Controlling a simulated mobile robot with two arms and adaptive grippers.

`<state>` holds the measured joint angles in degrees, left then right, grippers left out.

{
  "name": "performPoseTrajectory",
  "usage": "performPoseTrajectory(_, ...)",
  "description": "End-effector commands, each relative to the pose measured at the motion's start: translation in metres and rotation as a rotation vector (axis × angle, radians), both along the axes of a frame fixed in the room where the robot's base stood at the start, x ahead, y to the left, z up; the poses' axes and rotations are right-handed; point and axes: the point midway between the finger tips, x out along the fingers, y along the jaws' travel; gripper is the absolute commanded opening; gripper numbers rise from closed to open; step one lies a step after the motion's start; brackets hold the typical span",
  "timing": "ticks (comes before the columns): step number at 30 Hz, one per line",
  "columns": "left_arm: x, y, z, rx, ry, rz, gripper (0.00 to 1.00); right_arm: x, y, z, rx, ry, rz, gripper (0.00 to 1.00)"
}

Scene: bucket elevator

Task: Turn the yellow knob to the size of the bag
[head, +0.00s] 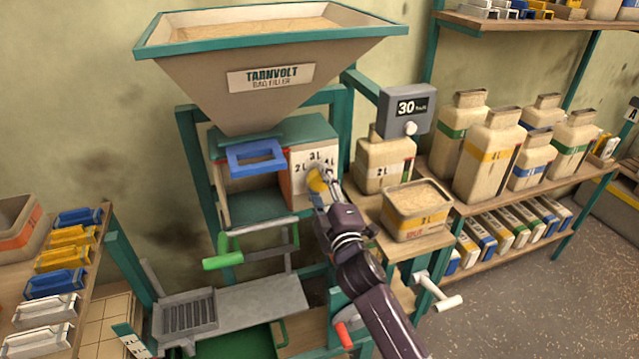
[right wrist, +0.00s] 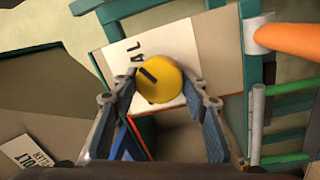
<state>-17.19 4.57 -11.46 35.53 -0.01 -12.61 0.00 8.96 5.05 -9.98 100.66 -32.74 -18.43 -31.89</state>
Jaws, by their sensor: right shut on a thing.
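The yellow knob (head: 316,181) sits on the white dial plate (head: 299,185) of the bag filler, which carries the labels 2 L, 3 L and 4 L. My right gripper (head: 319,190) is at the knob and hides part of it and the plate. In the right wrist view the knob (right wrist: 160,84) lies between the two fingers of my right gripper (right wrist: 161,100), which is shut on it. A beige bag (head: 384,168) marked 2 L stands right of the filler. My left gripper is out of view.
An open container of grain (head: 418,212) stands on the bench, right of my right arm. A grey display (head: 407,110) reads 30. A green handle (head: 222,262) sticks out below the filler. Beige bags (head: 490,155) fill the right shelf; colored trays (head: 60,258) lie at left.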

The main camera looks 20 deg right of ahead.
Motion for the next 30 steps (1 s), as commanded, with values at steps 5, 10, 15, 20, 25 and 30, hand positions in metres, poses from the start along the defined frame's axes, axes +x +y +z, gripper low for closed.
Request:
performPoseTrajectory(5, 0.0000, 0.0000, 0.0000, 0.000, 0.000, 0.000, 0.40, -0.0002, -0.0005, -0.0016, 0.019, 0.004, -0.001, 0.16)
performPoseTrajectory(10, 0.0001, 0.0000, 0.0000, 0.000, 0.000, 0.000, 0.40, -0.0002, -0.0004, -0.0018, 0.023, 0.004, -0.001, 0.16)
performPoseTrajectory(15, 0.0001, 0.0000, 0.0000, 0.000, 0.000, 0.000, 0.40, -0.0002, -0.0004, -0.0019, 0.023, 0.004, -0.001, 0.16)
performPoseTrajectory(20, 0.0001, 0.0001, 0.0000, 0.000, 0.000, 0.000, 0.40, -0.0002, -0.0002, -0.0016, 0.022, 0.004, -0.001, 0.56)
performPoseTrajectory(25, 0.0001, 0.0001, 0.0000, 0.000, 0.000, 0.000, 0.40, -0.0001, -0.0001, -0.0009, 0.020, 0.003, -0.001, 0.59)
performPoseTrajectory(30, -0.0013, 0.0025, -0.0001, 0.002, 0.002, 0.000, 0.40, -0.0017, 0.0000, -0.0010, 0.020, 0.002, 0.000, 0.59)
